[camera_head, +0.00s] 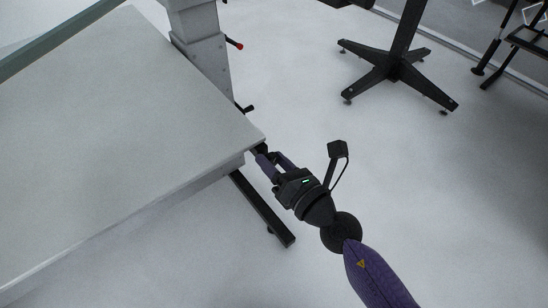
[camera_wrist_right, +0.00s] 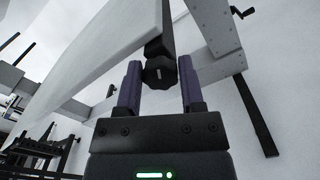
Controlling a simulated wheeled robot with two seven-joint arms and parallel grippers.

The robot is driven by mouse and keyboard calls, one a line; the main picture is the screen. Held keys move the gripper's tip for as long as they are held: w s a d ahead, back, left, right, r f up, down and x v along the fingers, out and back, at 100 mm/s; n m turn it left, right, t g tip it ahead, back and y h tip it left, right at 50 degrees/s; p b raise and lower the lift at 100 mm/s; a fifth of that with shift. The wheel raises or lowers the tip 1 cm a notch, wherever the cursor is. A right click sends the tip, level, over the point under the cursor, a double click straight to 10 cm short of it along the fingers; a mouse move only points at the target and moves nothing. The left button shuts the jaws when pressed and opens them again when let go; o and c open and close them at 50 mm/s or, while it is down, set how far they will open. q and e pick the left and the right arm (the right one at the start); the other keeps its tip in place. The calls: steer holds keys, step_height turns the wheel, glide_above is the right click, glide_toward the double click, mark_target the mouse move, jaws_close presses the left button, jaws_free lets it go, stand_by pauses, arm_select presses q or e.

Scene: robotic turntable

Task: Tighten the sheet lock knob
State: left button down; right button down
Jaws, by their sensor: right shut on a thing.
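The sheet lock knob (camera_wrist_right: 159,74) is a black faceted knob with a small light mark on its face, on a dark shaft under the pale panel in the right wrist view. In the head view it is a small dark shape (camera_head: 261,149) at the panel's right corner, mostly hidden. My right gripper (camera_head: 267,158) reaches that corner from the lower right. Its purple fingers (camera_wrist_right: 159,67) stand on either side of the knob and are shut on it. My left gripper is not in view.
The large pale panel (camera_head: 110,140) fills the left. A grey column (camera_head: 200,45) stands behind it, with a red-tipped lever (camera_head: 236,44). A dark foot bar (camera_head: 262,208) lies below the corner. A black star base (camera_head: 395,70) stands farther back.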

steer(key=m, duration=0.3)
steer(key=shift+p, duration=0.4)
steer(key=m+p, duration=0.1)
steer(key=m, duration=0.3)
steer(key=m+p, duration=0.1)
steer(key=m, duration=0.1)
steer(key=shift+m, duration=0.3)
steer(key=shift+f+m+p, duration=0.15)
steer(key=shift+m+p, duration=0.25)
steer(key=shift+m, duration=0.7)
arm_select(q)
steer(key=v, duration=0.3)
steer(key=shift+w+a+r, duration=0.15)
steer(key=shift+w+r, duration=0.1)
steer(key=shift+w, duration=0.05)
arm_select(e)
steer(key=shift+m, duration=0.3)
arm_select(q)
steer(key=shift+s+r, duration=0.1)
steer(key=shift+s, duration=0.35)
arm_select(e)
steer(key=shift+f, duration=0.1)
steer(key=shift+c, duration=1.6)
jaws_free()
steer(key=shift+o, duration=0.4)
